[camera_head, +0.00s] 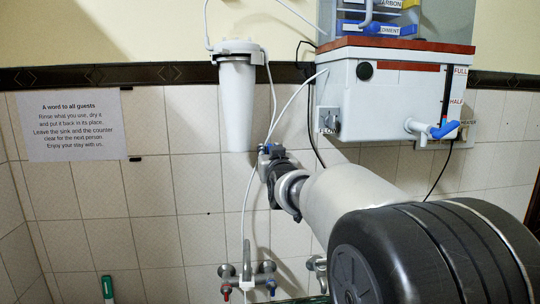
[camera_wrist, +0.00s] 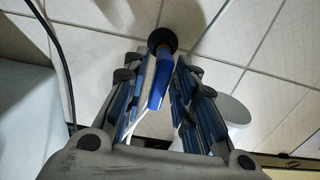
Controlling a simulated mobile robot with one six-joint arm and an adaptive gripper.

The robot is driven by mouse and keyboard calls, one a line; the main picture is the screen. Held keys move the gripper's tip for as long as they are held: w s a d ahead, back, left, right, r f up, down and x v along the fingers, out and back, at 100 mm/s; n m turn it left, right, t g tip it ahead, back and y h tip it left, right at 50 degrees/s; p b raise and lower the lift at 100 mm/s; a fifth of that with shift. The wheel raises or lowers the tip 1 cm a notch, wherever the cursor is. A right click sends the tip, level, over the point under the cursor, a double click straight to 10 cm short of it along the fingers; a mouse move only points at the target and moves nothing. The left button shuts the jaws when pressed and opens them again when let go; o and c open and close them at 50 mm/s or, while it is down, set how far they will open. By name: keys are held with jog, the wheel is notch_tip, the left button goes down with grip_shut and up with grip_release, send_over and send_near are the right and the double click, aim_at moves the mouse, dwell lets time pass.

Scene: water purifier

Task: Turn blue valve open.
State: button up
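The blue valve (camera_wrist: 163,80) shows in the wrist view as a blue lever with a brownish part and a round black end against the tiles. It lies between the two fingers of my gripper (camera_wrist: 165,95), close to the left finger. The fingers are apart, with a gap on the right side of the lever; whether the left finger touches it I cannot tell. In the head view my gripper (camera_head: 268,160) reaches to the wall by the white tubing, and a bit of blue shows at its tip. My gripper hides most of the valve there.
A white filter housing (camera_head: 237,105) hangs up left of my gripper. The white purifier tank (camera_head: 385,105) with a blue-handled tap (camera_head: 444,130) is on the right. A wall faucet (camera_head: 247,278) is below. Thin white tubes run close to my gripper.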

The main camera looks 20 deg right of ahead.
jog(key=shift+o, duration=0.2)
jog(key=s+a, duration=0.2)
jog(key=s, duration=0.9)
jog(key=shift+s+a, duration=0.2)
jog(key=shift+s, duration=0.2)
